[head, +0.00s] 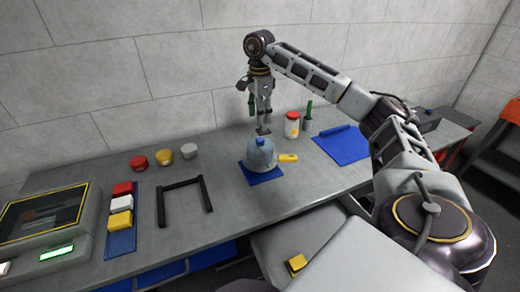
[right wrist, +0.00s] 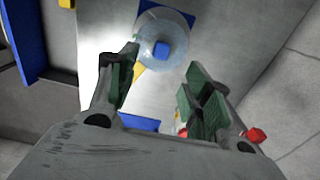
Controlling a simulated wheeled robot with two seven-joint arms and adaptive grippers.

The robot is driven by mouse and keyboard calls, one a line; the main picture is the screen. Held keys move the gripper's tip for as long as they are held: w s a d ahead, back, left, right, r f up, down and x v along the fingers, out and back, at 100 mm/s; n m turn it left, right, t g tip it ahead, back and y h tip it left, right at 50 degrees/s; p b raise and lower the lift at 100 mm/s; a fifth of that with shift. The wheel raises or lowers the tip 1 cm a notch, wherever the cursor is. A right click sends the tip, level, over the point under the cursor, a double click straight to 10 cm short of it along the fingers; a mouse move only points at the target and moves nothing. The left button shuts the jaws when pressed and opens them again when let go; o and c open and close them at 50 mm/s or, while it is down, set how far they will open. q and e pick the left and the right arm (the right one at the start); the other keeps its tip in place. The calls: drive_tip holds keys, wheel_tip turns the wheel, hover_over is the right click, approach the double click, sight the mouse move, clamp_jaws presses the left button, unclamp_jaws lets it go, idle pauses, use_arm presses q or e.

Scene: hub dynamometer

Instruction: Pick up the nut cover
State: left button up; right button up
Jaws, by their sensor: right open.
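A blue cap (head: 261,142), which seems to be the nut cover, sits on top of a pale grey-blue domed hub (head: 260,157). The hub stands on a blue mat (head: 264,178). In the right wrist view the cap (right wrist: 161,49) is a blue block at the centre of the round hub (right wrist: 177,38). My right gripper (head: 263,128) is just above the cap, pointing down. In the wrist view its open fingers (right wrist: 163,65) have green pads and nothing between them. My left gripper does not show.
A yellow-handled tool (head: 288,158) lies against the hub's right side. A red-lidded jar (head: 292,125) and a blue mat (head: 342,145) are further right. A black U-shaped frame (head: 184,201), coloured blocks (head: 121,203) and a display unit (head: 45,222) stand left.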

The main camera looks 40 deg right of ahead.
hover_over(260, 139)
drive_tip(key=f, duration=0.4)
drive_tip(key=shift+s+a+f, duration=0.15)
drive_tip(key=shift+a+f, duration=0.05)
drive_tip(key=shift+f, duration=1.7)
wheel_tip(260, 139, down, 3)
drive_tip(key=shift+d+r, duration=0.1)
drive_tip(key=shift+d, duration=0.05)
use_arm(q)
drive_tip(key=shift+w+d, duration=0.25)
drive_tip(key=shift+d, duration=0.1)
use_arm(e)
drive_tip(key=shift+f, duration=0.35)
